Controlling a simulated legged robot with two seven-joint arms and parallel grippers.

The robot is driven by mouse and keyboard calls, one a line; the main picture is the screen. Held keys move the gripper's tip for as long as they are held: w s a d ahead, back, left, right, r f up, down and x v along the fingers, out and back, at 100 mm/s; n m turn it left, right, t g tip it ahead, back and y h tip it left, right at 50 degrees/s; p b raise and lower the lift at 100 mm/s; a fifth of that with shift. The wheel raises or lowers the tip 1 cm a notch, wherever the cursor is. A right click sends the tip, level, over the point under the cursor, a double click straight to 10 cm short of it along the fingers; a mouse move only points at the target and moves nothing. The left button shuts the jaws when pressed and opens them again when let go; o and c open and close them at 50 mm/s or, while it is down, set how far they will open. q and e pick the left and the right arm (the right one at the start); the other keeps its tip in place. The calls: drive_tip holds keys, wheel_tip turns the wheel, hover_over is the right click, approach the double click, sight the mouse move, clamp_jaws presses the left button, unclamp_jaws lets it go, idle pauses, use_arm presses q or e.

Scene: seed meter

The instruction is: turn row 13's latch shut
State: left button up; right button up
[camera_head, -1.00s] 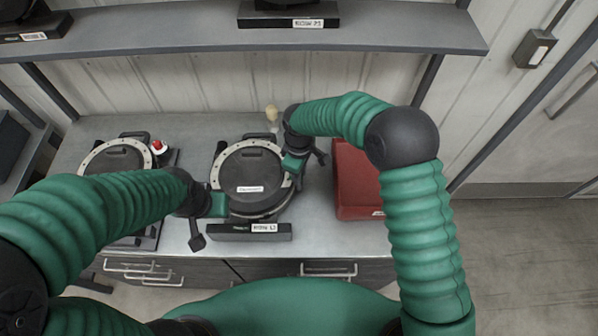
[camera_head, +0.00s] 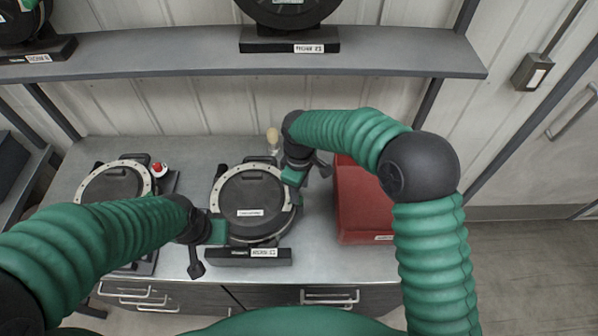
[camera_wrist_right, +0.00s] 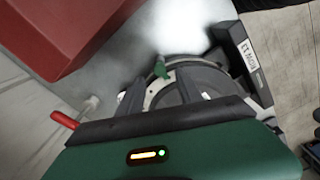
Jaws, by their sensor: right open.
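The row 13 seed meter (camera_head: 250,198), a round black disc housing with a pale ring and a front label, sits mid-bench. A small green lever that looks like its latch (camera_wrist_right: 160,68) stands on the housing's rim in the right wrist view. My right gripper (camera_head: 292,177) is open at the meter's right rear edge; its fingertips are hard to make out. In the wrist view its green body and black front lie close to the housing, below the lever; contact is unclear. My left gripper (camera_head: 218,231) is at the meter's left front; its fingers are hidden.
A red box (camera_head: 365,205) stands right of the meter. A second meter (camera_head: 115,180) with a red knob (camera_head: 158,170) is at left. A cream-tipped object (camera_head: 272,135) stands behind the meter. A shelf (camera_head: 400,60) with more meters runs above.

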use_arm(q)
drive_tip(key=shift+s+b+x, duration=0.25)
drive_tip(key=shift+b+x, duration=0.55)
drive_tip(key=shift+x, duration=0.25)
use_arm(e)
wheel_tip(320, 180, up, 12)
use_arm(q)
drive_tip(key=shift+f, duration=0.1)
use_arm(e)
drive_tip(key=shift+f, duration=0.1)
